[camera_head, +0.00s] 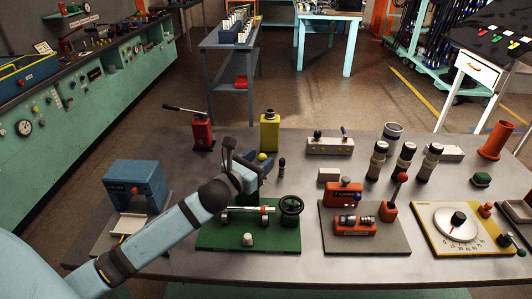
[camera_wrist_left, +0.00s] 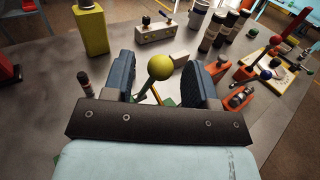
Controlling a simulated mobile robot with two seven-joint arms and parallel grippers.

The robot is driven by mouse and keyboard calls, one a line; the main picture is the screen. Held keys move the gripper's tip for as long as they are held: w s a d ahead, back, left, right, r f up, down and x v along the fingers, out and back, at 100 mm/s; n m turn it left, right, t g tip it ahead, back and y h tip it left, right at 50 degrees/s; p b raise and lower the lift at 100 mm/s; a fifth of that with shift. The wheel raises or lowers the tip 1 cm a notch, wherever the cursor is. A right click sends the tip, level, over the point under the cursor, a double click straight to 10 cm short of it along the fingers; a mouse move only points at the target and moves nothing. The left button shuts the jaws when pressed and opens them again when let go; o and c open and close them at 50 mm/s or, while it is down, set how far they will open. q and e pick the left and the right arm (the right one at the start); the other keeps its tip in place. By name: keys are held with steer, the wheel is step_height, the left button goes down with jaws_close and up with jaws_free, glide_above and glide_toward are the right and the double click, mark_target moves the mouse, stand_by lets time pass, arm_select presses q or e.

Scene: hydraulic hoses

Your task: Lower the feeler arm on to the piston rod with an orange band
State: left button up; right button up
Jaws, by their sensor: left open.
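The green fixture (camera_head: 225,239) on the bench carries a silver piston rod (camera_head: 250,210) with an orange band near its right part, beside a dark handwheel (camera_head: 291,206). The yellow ball (camera_head: 262,157) appears to be the knob of the feeler arm. In the left wrist view the yellow ball (camera_wrist_left: 160,66) tops a thin grey-green stem that stands raised between my fingers. My left gripper (camera_head: 252,163) is open above the fixture, its fingers (camera_wrist_left: 158,80) on either side of the ball with gaps. My gripper and forearm hide the fixture's back left and most of the arm.
A blue press (camera_head: 135,185) stands to the left. A yellow can (camera_head: 270,131) and a red hand pump (camera_head: 202,132) stand behind. A grey plate with orange blocks (camera_head: 365,240) and a dial board (camera_head: 460,247) lie to the right. The bench front is bare.

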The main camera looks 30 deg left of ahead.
arm_select(q)
steer(key=shift+w+d, duration=0.1)
steer(key=shift+w, duration=1.55)
jaws_close()
